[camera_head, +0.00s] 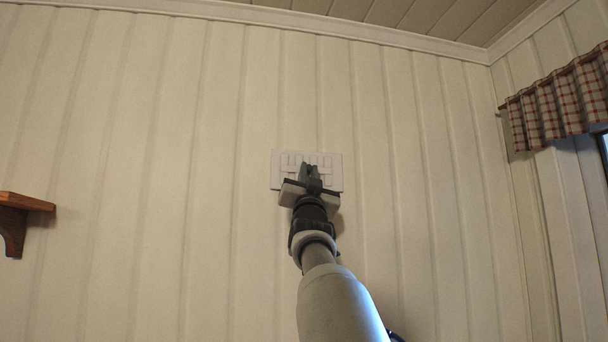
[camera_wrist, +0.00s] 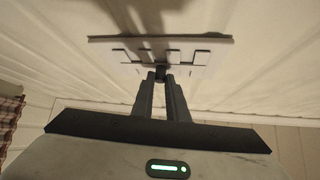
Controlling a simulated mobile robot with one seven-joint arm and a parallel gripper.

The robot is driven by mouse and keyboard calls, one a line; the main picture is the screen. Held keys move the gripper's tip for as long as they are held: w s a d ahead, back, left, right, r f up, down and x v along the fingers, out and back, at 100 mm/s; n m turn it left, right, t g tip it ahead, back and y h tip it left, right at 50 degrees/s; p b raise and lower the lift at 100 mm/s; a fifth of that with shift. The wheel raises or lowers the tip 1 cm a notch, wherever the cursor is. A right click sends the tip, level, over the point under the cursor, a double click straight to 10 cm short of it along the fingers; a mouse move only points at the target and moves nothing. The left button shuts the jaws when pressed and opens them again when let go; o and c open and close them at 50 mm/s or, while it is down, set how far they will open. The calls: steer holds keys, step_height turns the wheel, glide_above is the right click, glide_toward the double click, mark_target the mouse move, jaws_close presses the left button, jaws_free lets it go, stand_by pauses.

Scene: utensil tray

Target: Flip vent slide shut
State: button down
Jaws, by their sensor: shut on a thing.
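The vent (camera_head: 333,161) is a small white plate with rectangular slots, set high on the panelled wall. In the wrist view the vent plate (camera_wrist: 198,57) shows dark slot outlines and a dark slide knob (camera_wrist: 160,73) at its lower middle. My gripper (camera_head: 313,168) is at the vent's lower middle and hides part of it in the head view. In the wrist view my gripper (camera_wrist: 161,76) has its two fingers close together, shut on the slide knob. How far the slide stands along its slot cannot be told.
A wooden shelf (camera_head: 22,210) is on the wall at the far left. A checked curtain valance (camera_head: 560,105) hangs over a window at the right. The ceiling trim (camera_head: 250,17) runs above. The wall around the vent is clear.

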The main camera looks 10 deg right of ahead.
steer(key=shift+a, duration=0.15)
steer(key=c, duration=1.7)
jaws_free()
steer(key=shift+a, duration=0.2)
steer(key=shift+c, duration=0.2)
steer(key=shift+d, duration=0.1)
steer(key=b+v, duration=1)
steer(key=v, duration=0.7)
steer(key=shift+s, duration=0.25)
